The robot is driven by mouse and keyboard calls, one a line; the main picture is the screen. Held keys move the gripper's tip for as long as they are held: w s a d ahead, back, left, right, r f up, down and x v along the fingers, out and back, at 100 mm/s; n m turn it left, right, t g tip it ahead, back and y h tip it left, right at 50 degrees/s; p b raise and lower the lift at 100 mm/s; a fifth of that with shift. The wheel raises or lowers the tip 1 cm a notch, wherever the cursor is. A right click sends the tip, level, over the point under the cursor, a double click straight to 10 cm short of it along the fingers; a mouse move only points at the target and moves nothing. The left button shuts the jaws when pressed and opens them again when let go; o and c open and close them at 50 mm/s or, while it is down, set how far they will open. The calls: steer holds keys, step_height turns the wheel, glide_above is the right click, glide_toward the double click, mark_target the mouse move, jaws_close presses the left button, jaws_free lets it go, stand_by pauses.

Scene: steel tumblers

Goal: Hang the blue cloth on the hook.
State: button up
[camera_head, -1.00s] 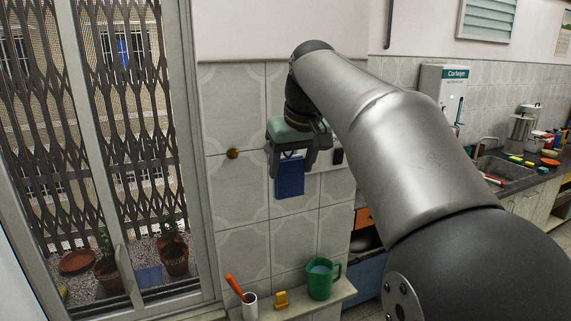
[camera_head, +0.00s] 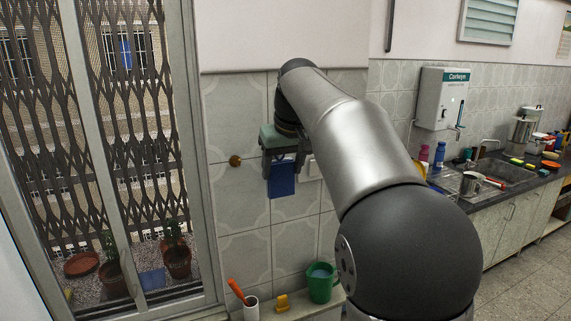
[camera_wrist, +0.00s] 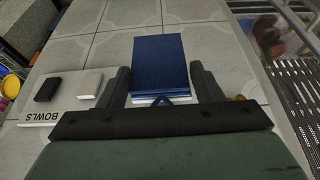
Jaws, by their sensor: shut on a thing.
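The blue cloth (camera_head: 282,181) is a small flat rectangle hanging below my gripper (camera_head: 284,161), close to the tiled wall. In the wrist view the cloth (camera_wrist: 160,60) lies between the two fingers of my gripper (camera_wrist: 160,80), with a small blue loop at its near edge. My gripper is shut on the cloth; the exact contact at the loop is hard to see. The hook (camera_head: 235,161) is a round brass knob on the wall, left of the gripper and apart from the cloth. In the wrist view a brownish bit of it (camera_wrist: 238,98) shows beside the right finger.
A ledge below holds a white cup (camera_head: 250,308) with an orange-handled tool, a yellow object (camera_head: 282,303) and a green mug (camera_head: 321,283). A window frame (camera_head: 190,150) stands left of the hook. The wall around the hook is clear.

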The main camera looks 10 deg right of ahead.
mark_target(279, 159)
steer(key=shift+w+a+f, duration=0.25)
steer(key=shift+w+f, duration=0.5)
steer(key=shift+w, duration=0.05)
steer(key=c, duration=0.4)
steer(key=shift+w+a+f, duration=0.1)
steer(key=shift+w+f, duration=0.3)
steer(key=shift+w, duration=0.3)
steer(key=shift+c, duration=0.2)
steer(key=shift+r, duration=0.15)
steer(key=shift+r, duration=0.2)
steer(key=o, duration=1.6)
steer(key=shift+f, duration=0.1)
steer(key=shift+s, duration=0.1)
